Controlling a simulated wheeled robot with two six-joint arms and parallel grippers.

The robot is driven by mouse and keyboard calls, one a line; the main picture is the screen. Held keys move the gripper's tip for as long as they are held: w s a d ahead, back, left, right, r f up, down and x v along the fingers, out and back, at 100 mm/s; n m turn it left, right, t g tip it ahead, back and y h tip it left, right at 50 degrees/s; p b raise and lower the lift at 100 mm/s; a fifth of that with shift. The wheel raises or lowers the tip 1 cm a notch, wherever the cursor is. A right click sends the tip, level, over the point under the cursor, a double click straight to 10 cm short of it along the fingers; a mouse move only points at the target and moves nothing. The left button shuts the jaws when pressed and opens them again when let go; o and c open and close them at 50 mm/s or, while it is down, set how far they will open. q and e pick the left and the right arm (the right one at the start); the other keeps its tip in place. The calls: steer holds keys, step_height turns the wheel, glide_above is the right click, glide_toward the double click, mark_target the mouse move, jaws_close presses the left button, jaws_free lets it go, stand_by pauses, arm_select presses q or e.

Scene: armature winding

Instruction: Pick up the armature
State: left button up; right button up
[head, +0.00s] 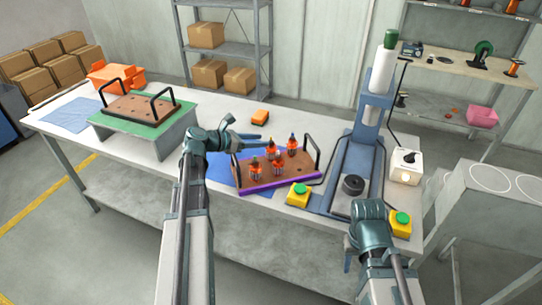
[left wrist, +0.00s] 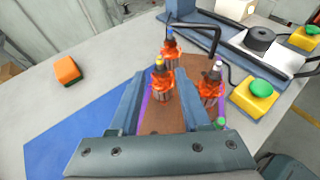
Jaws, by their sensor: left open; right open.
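Several armatures with orange-red windings stand upright in a brown, purple-edged tray (head: 285,184) with black handles. One armature (head: 271,147) is at the tray's far left, by my left gripper (head: 258,144). In the left wrist view this yellow-topped armature (left wrist: 161,83) stands between the open finger tips, and I cannot tell whether they touch it. A blue-topped armature (left wrist: 171,47) stands beyond it and a white-topped armature (left wrist: 211,88) to the right. A green-topped one is mostly hidden by the right finger. My right gripper (head: 350,260) is low at the table's front edge, largely hidden by its wrist.
A blue press (head: 344,165) and yellow boxes with green buttons (head: 299,194) stand right of the tray. An orange block (head: 260,117) lies behind it. A green-topped stand with a second brown tray (head: 140,110) is at left.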

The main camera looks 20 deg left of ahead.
mark_target(270, 140)
arm_select(q)
steer(key=shift+b+x, duration=1)
steer(key=shift+x, duration=2)
steer(key=shift+a, duration=0.1)
jaws_close()
